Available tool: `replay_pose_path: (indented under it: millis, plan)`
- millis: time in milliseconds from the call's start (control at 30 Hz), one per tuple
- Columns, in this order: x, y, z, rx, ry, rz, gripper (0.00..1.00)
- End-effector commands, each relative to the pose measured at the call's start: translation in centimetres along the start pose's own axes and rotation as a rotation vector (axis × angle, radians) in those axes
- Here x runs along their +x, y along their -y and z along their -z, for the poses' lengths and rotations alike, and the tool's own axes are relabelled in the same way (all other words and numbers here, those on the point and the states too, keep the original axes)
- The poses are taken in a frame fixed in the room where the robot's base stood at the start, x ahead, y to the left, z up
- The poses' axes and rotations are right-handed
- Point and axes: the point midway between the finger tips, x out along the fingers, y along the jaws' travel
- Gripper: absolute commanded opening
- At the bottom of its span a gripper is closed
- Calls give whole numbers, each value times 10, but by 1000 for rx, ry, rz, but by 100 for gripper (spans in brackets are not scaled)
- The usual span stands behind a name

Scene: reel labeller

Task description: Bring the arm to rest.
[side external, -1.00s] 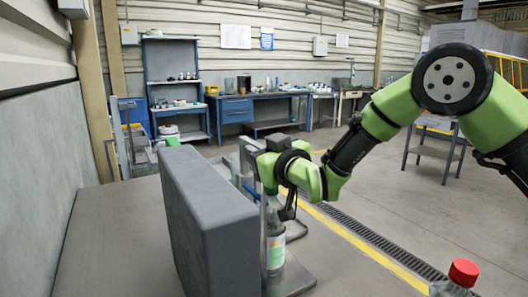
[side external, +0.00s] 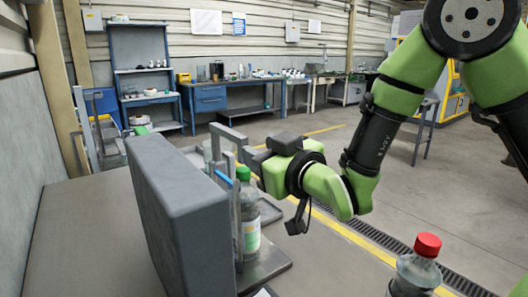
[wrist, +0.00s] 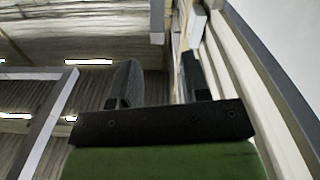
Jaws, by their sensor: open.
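My gripper (side external: 250,158) is raised beside and slightly above the green-capped bottle (side external: 249,232) in the side view, partly hidden by the metal frame. In the wrist view its two dark fingers (wrist: 158,78) stand apart with nothing between them. The wrist is turned so that the wrist camera looks toward the ceiling and wall. The green-capped bottle stands upright behind the grey block's edge, its label partly hidden. It looks apart from my gripper.
A large grey block (side external: 185,215) stands on the table (side external: 85,235) at left. A metal frame (side external: 237,200) rises beside the bottle. A red-capped bottle (side external: 415,275) stands at front right. A blue workbench (side external: 210,98) is at the back.

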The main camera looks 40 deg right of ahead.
Motion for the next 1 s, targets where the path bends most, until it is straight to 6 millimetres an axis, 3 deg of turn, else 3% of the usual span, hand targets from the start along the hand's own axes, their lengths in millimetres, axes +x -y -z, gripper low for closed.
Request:
replay_pose_path:
  millis: [367,633,867,1000]
  plan:
    - [0,-1,1,5,3,-1,42]
    - [-11,-31,24,214,150,0,42]
    - [-57,-56,44,425,393,60,42]
    - [-100,-65,49,503,547,93,42]
